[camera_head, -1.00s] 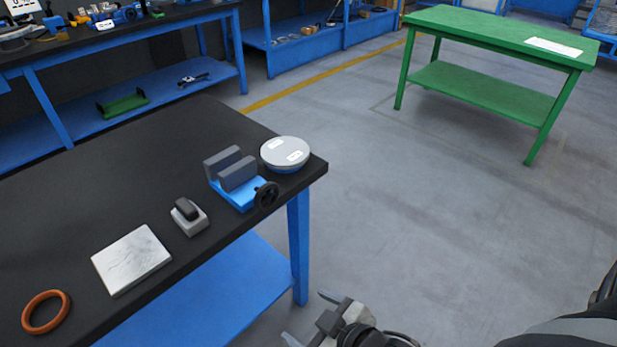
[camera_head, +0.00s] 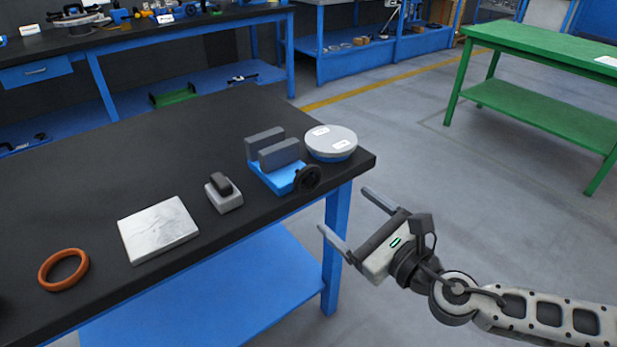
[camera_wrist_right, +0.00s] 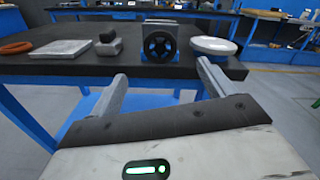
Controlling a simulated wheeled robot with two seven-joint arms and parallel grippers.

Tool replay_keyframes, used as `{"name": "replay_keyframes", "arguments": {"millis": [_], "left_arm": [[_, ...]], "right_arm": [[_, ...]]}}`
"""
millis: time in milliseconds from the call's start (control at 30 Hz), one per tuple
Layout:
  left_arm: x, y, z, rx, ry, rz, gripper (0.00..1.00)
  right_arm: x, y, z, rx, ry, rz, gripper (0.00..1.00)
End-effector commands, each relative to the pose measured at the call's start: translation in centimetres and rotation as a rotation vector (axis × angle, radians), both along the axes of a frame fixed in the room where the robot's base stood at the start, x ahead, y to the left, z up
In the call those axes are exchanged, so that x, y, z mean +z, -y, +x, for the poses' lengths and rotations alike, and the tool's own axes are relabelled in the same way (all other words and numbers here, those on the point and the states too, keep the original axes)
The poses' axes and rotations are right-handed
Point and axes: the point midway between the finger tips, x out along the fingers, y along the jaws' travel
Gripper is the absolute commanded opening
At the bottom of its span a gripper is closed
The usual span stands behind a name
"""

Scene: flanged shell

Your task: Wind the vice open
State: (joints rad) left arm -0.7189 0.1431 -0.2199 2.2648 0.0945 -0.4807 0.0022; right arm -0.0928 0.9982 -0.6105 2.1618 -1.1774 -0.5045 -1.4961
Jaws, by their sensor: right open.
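The vice (camera_head: 272,172) has a blue base and two grey jaws with a gap between them. It stands near the right corner of the black bench. Its black handwheel (camera_head: 307,178) is on the side facing the bench's front edge. In the right wrist view the handwheel (camera_wrist_right: 160,45) faces the camera, ahead and between the fingers. My right gripper (camera_head: 350,212) is open and empty, off the bench edge, apart from the handwheel. Its two fingers also show in the right wrist view (camera_wrist_right: 161,88). My left gripper is not in view.
A round grey-and-blue disc part (camera_head: 331,141) sits close beside the vice. A small grey block with a black top (camera_head: 224,197), a metal plate (camera_head: 158,231) and an orange ring (camera_head: 63,270) lie along the bench (camera_head: 130,150). A green table (camera_head: 540,60) stands beyond open floor.

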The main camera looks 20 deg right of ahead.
Motion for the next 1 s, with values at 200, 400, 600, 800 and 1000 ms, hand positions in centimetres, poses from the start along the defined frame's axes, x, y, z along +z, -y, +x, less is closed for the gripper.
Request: {"name": "replay_keyframes", "arguments": {"millis": [200,400,600,800,1000], "left_arm": [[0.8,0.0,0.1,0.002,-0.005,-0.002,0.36],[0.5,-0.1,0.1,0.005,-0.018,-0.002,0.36],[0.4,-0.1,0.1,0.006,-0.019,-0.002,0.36],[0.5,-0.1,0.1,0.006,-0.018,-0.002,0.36],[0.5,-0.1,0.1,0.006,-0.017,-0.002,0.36]], "right_arm": [[0.5,-1.7,4.5,0.002,0.004,0.006,0.81],[0.2,-3.1,8.3,0.001,0.001,0.005,0.81],[0.0,-3.9,10.6,0.001,-0.001,0.005,0.81],[0.0,-4.2,11.3,0.002,-0.003,0.004,0.81],[0.0,-4.2,11.3,0.002,-0.003,0.004,0.81]]}}
